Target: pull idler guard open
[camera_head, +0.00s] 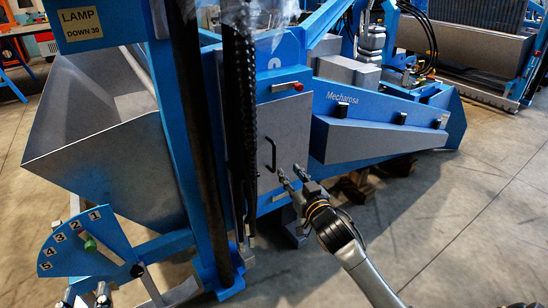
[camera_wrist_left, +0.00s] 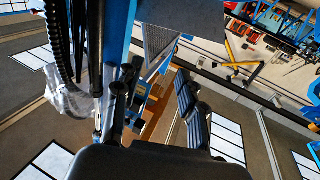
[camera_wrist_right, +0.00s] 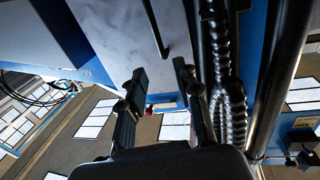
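The idler guard appears to be the grey panel (camera_head: 290,125) on the blue machine housing in the head view. A black bar handle (camera_head: 271,155) stands on its lower left part, and the panel looks closed. My right gripper (camera_head: 290,174) is open and empty, with its fingertips just below and right of the handle. In the right wrist view the panel (camera_wrist_right: 115,30) and the dark handle (camera_wrist_right: 156,30) lie beyond the open fingers (camera_wrist_right: 160,82). My left gripper (camera_head: 86,295) is open at the bottom left of the head view; its spread fingers also show in the left wrist view (camera_wrist_left: 155,90).
Black ribbed hoses (camera_head: 243,110) and a blue post (camera_head: 195,120) run left of the panel. A red knob (camera_head: 298,86) sits at its upper right. The floor (camera_head: 460,230) at right is clear.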

